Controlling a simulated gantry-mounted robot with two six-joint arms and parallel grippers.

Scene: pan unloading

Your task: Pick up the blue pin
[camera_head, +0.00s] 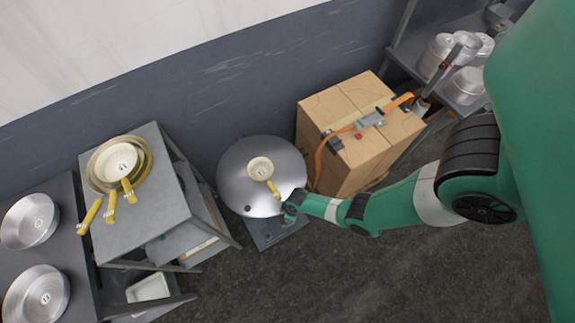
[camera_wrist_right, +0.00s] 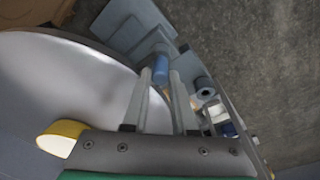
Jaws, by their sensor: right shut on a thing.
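The blue pin (camera_wrist_right: 161,68) shows in the right wrist view as a short blue cylinder between the fingertips of my right gripper (camera_wrist_right: 162,77). The gripper is shut on it. A grey bracket stands just behind the pin, and I cannot tell whether the pin is clear of it. In the head view my right gripper (camera_head: 287,209) is at the lower right edge of a large round silver dish (camera_head: 232,170). The pin is too small to make out there. My left gripper is not in view.
A small yellow-handled pan (camera_head: 261,168) lies on the dish. Cardboard boxes (camera_head: 345,165) with an orange strap stand to the right. A grey rack (camera_head: 155,215) with stacked pans is at the left. A metal shelf (camera_head: 415,45) is at the back right. Dark floor lies in front.

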